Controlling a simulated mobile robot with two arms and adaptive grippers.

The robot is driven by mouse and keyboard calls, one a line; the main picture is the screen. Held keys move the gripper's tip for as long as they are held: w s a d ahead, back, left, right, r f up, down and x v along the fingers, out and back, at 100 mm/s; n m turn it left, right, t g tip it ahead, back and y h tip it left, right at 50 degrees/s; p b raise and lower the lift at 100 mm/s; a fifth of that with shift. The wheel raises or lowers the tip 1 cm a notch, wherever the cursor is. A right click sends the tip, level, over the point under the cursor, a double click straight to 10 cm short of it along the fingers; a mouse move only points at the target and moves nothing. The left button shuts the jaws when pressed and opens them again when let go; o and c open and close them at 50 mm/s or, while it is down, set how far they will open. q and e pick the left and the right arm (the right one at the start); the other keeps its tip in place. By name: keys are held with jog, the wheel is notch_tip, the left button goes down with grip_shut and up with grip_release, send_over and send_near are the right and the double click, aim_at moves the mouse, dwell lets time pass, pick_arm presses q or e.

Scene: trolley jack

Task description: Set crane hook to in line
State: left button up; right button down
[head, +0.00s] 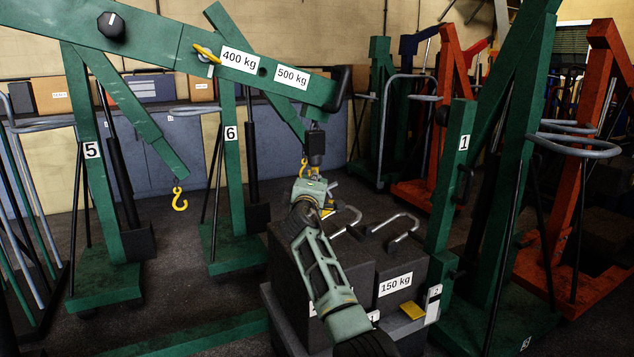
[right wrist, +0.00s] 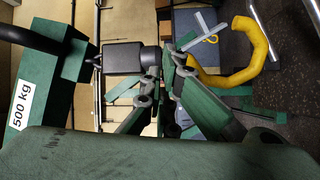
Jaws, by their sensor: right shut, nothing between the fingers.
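The yellow crane hook (head: 303,166) hangs below a black block (head: 316,146) at the end of the green boom (head: 225,66), whose labels read 400 kg and 500 kg. My right gripper (head: 312,186) is shut and empty just below it and partly covers the hook. In the right wrist view the hook (right wrist: 262,45) is large and curved, right of my fingertips (right wrist: 168,65); the black block (right wrist: 123,63) is left of them. I cannot tell whether the fingers touch either one. My left gripper is not in view.
Dark weights, one marked 150 kg (head: 396,283), with metal handles stand under my right arm. A green post marked 1 (head: 463,150) stands at right. Cranes 5 (head: 92,165) and 6 (head: 231,150) stand at left, with another yellow hook (head: 179,199).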

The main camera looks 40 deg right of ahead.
jog(key=shift+w+a, duration=0.1)
dwell(0.3)
dwell(0.5)
jog(key=r+v, duration=0.1)
jog(key=v, duration=1.1)
jog(key=shift+f, duration=0.5)
